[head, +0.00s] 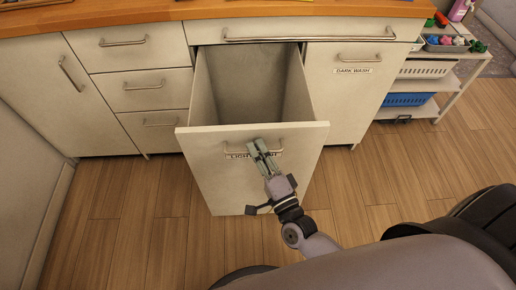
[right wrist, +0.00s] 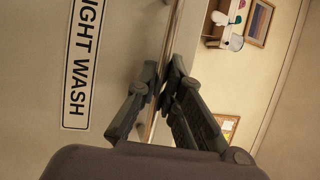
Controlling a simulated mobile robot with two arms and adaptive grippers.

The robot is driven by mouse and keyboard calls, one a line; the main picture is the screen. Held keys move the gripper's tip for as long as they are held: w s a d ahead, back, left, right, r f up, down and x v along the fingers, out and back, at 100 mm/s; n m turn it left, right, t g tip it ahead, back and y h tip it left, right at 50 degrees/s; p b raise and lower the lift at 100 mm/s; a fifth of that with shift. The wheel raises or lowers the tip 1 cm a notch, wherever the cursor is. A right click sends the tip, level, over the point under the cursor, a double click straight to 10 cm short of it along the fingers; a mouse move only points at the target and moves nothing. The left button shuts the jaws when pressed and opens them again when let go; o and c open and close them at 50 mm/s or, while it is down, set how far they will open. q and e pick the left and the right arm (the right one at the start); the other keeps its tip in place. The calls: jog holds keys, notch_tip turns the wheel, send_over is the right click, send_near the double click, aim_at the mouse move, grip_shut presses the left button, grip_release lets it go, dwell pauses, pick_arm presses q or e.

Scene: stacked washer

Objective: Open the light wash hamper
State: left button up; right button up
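The light wash hamper (head: 205,165) is a cream pull-out bin with a "LIGHT WASH" label, partly covered by my gripper in the head view. It stands pulled out from the cabinet, and its empty-looking inside shows. Its bar handle (head: 290,146) is on the front panel; the handle (right wrist: 172,30) and the label (right wrist: 83,60) also show in the right wrist view. My right gripper (head: 259,146) is at the handle; in the right wrist view its fingers (right wrist: 165,72) are closed in on the bar from both sides. My left gripper is not in view.
The closed dark wash hamper (head: 345,95) is to the right. Closed drawers (head: 145,90) and a cabinet door (head: 75,95) are to the left. A shelf rack with a blue basket (head: 408,100) stands at far right. Wood floor (head: 120,215) is clear in front.

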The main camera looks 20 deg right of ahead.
jog(key=shift+o, duration=0.8)
jog(key=v, duration=1.2)
jog(key=shift+f, duration=0.1)
